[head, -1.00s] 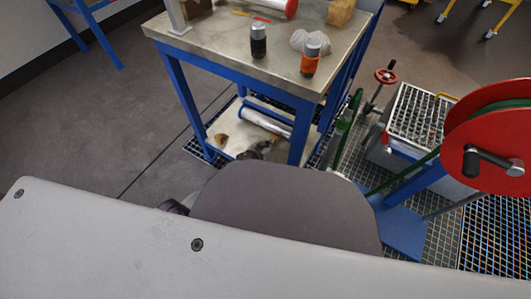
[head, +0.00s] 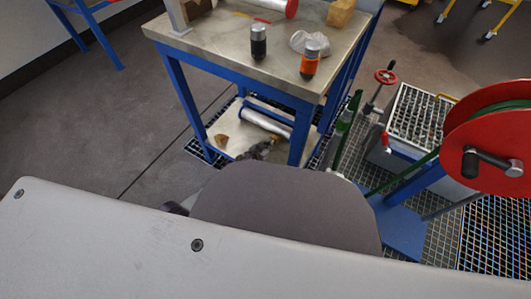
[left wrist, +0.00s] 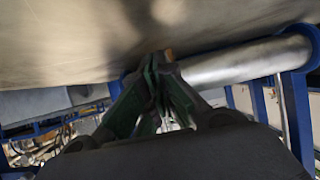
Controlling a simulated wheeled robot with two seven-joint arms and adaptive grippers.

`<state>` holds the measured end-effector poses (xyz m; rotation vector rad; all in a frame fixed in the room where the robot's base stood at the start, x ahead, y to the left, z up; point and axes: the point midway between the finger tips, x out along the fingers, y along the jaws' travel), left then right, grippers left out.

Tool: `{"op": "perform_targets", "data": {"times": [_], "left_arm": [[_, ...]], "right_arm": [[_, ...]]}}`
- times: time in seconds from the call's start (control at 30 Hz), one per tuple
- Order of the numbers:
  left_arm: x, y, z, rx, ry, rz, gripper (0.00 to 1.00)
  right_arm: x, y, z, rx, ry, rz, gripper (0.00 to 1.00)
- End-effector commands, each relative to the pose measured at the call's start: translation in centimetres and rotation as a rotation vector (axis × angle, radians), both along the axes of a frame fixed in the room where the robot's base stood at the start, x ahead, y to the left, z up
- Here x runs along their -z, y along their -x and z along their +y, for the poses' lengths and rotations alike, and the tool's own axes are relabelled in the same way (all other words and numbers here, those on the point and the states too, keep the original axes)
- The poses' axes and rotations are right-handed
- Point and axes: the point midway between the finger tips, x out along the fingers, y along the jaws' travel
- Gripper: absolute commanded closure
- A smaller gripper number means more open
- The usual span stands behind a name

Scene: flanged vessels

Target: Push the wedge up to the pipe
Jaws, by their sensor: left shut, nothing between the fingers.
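The tan wedge (head: 221,140) lies on the lower shelf of the workbench, left of the silver pipe (head: 265,124) and apart from it in the head view. My left gripper (head: 262,149) is low at the shelf's front, partly hidden by my own body. My right gripper is not in view.
The lower shelf (head: 222,125) sits between blue bench legs (head: 300,135). The bench top (head: 220,45) above holds two small cylinders and other items. A red reel (head: 490,140), a green bar and a grated box stand to the right.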

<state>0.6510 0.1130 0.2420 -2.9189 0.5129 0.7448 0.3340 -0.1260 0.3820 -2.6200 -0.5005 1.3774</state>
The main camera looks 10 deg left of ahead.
Motion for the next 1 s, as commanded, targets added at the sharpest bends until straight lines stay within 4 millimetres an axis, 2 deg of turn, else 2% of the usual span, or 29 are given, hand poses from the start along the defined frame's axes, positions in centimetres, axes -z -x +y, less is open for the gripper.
{"op": "perform_targets", "data": {"times": [0.5, 1.0], "left_arm": [[0.0, 2.4, 0.8, 0.0, 0.001, 0.001, 1.0], [0.0, 4.7, 1.7, 0.0, 0.0, 0.0, 1.0]], "right_arm": [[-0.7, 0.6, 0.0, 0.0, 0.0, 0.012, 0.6], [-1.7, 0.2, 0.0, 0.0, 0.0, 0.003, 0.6]]}}
